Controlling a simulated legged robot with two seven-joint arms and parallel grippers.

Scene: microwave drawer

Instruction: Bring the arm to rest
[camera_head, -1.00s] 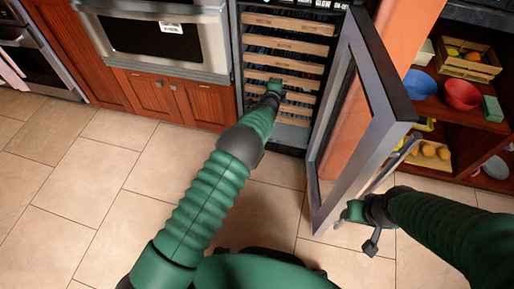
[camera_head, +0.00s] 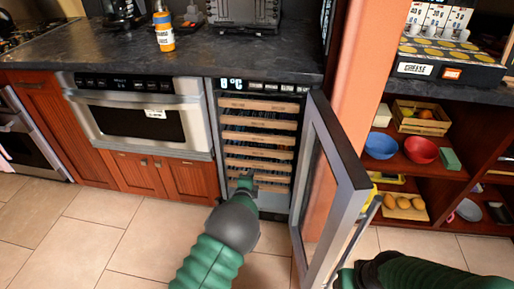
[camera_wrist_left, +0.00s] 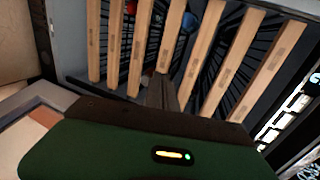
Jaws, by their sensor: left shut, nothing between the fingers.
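My left gripper (camera_head: 246,183) is in front of the lower racks of the open cooler (camera_head: 260,135), its arm coming up from the bottom. In the left wrist view its dark fingers (camera_wrist_left: 162,92) are together, with nothing between them, pointing at the wooden rack slats (camera_wrist_left: 190,60). I cannot tell whether they touch a slat. The green and dark end of my right arm shows at the bottom edge, by the open cooler door. Its fingers are cut off or hidden.
The glass cooler door (camera_head: 352,165) stands open toward me, between my two arms. A microwave drawer (camera_head: 140,112) is left of the cooler, under a dark counter (camera_head: 60,52). Shelves with a red bowl (camera_head: 420,150) and a blue bowl (camera_head: 381,146) are at right. Tiled floor (camera_head: 95,235) is clear at left.

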